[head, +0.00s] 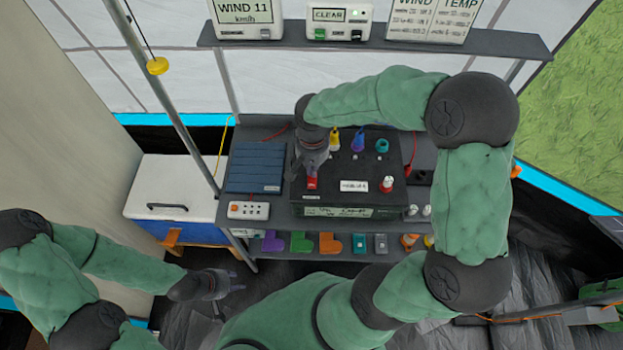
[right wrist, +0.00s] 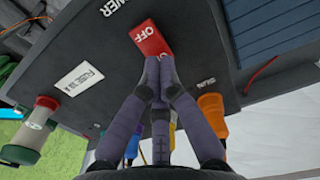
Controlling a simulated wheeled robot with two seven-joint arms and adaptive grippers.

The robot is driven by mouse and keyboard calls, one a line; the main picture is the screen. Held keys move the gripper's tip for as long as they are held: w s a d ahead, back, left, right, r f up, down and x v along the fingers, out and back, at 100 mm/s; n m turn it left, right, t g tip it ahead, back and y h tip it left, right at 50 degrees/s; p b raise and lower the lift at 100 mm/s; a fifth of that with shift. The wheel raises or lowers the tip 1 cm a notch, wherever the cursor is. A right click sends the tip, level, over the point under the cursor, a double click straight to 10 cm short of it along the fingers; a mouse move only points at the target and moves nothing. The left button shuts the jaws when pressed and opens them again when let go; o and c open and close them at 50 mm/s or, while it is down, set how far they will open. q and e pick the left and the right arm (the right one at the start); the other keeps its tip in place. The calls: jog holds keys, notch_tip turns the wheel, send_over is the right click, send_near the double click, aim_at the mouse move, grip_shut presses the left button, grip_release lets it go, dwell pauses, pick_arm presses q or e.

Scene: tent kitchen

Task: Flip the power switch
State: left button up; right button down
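The red power switch (right wrist: 150,38) reads OFF and sits on a dark control box (right wrist: 100,60), beside a white label ending in "WER". It also shows in the head view (head: 312,183), near the box's front left. My right gripper (right wrist: 160,66) is shut with its fingertips together and empty. The tips are right at the switch's lower edge; I cannot tell whether they touch it. In the head view my right gripper (head: 311,170) hangs over the box and hides part of it. My left gripper (head: 232,284) is open and empty, low over the floor at the lower left.
A shelf (head: 380,45) with displays runs above. A white cooler (head: 165,190) stands at left.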

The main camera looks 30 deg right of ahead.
jog(key=shift+f+b, duration=0.5)
jog(key=shift+f, duration=0.2)
dwell(0.4)
jog(key=shift+r+p, duration=2.6)
jog(key=shift+r, duration=1)
jog(key=shift+s+f, duration=0.1)
